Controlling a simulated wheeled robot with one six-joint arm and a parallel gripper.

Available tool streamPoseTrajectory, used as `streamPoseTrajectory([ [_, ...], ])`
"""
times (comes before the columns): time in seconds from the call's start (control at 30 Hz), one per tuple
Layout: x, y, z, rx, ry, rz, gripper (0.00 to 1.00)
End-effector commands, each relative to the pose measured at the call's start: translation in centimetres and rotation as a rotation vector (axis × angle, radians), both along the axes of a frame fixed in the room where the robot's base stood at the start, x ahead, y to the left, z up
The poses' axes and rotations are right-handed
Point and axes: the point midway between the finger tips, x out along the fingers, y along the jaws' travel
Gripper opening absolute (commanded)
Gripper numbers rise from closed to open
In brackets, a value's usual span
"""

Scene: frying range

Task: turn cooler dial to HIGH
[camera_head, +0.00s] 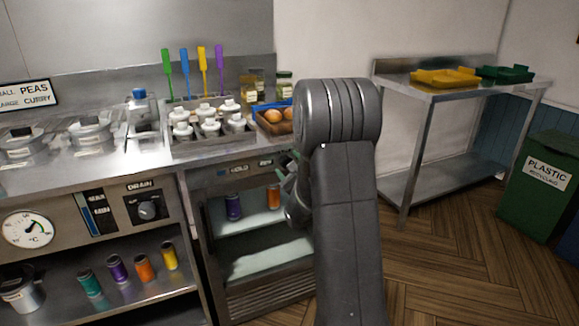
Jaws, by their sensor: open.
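The cooler (198,187) is the glass-fronted cabinet under the counter, with cans inside. Its control strip (238,169) runs along the top, with small lettering that looks like "HOLD" and another label to its right. The cooler dial cannot be made out; my arm and gripper cover the right part of the strip. My gripper (287,171) is open, in front of the right end of the strip, mostly hidden behind my own arm. I cannot tell whether its fingers touch anything.
A "DRAIN" knob (147,210) sits on the neighbouring panel at left, beside a gauge (27,229). The counter above holds a rack of white-capped bottles (209,124) and a box of eggs (272,117). A steel table (451,93) and a green bin (539,185) stand right, with open floor between.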

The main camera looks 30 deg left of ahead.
Motion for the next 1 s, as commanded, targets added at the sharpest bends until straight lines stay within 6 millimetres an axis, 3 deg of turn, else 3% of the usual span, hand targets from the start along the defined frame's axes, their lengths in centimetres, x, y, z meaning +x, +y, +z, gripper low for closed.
streamPoseTrajectory([
  [0.27,-1.2,-1.4,0.0,-0.001,0.001,-0.001,0.59],
  [0.7,-7.2,-8.5,0.0,-0.001,0.001,-0.002,0.59],
  [1.0,-8.9,-10.5,0.0,-0.001,0.001,-0.001,0.59],
])
